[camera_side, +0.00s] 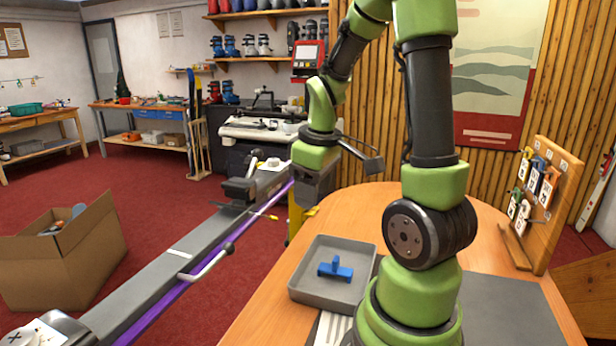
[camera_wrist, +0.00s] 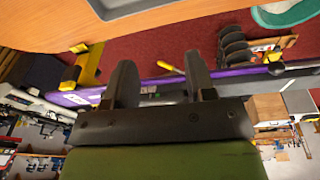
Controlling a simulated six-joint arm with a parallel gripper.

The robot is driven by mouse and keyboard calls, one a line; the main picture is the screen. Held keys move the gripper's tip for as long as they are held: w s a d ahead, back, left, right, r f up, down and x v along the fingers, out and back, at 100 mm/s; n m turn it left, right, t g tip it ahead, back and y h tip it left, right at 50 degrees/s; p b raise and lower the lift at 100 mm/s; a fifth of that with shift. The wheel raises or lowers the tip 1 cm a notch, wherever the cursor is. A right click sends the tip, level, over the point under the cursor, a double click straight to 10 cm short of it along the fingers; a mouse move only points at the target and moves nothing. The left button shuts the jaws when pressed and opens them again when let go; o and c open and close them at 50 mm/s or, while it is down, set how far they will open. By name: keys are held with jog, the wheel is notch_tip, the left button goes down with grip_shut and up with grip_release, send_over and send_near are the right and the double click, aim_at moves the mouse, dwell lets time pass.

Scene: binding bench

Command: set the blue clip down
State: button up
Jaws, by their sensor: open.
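The blue clip (camera_side: 335,268) lies in the shallow grey tray (camera_side: 304,292) on the wooden table. It touches nothing of mine. My gripper (camera_side: 308,203) is up and to the left of the tray in the side view, out near the purple ski, clear of the clip. In the wrist view, the two dark fingers of my gripper (camera_wrist: 160,82) stand apart with nothing between them. Only an edge of the tray (camera_wrist: 140,7) shows at the top of the wrist view, and the clip is not visible there.
A purple ski (camera_side: 236,236) lies along the long grey bench (camera_side: 130,292), which has metal levers (camera_side: 206,263). A cardboard box (camera_side: 75,260) stands on the floor at left. A board with hanging tags (camera_side: 563,190) stands on the right of the table (camera_side: 495,245).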

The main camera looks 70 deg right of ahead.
jog(key=s+a+r+m+t+y, duration=0.1)
jog(key=s+a+r+t, duration=0.1)
jog(key=a+r, duration=0.3)
jog(key=s+a+r+m+t+y, duration=0.1)
jog(key=a+r+t, duration=0.2)
jog(key=a, duration=0.9)
notch_tip(320, 180, up, 2)
jog(key=shift+s+r+m+t+y, duration=0.25)
jog(key=shift+s+m+t+y, duration=0.05)
jog(key=shift+s+m+y, duration=0.1)
